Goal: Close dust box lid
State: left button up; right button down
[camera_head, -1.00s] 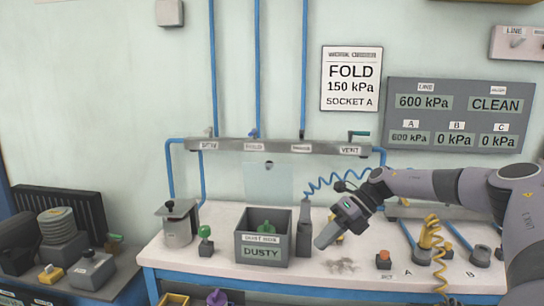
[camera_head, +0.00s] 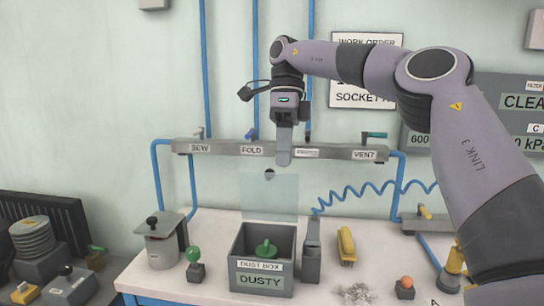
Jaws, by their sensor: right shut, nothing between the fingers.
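The dust box (camera_head: 262,279) is a grey box on the bench, labelled DUST BOX and DUSTY. Its clear lid (camera_head: 269,198) stands upright at the box's back edge, with a small dark knob near its top. The box is open, and a green object (camera_head: 265,250) shows inside it. My right gripper (camera_head: 283,160) points down, shut and empty, above and slightly right of the lid's top, in front of the wall rail. I cannot tell whether it touches the lid. My left gripper is not in view.
A grey upright block (camera_head: 312,250) stands against the box's right side. A yellow-handled brush (camera_head: 346,246) and grey dust (camera_head: 355,293) lie further right. A metal canister (camera_head: 161,245) and a green-knobbed part (camera_head: 194,265) stand left. A labelled valve rail (camera_head: 335,152) runs behind.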

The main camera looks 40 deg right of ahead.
aim_at(270, 175)
jog(key=i+l, duration=0.35)
jog(key=l, duration=0.15)
jog(key=i+l, duration=0.4)
jog(key=l, duration=0.1)
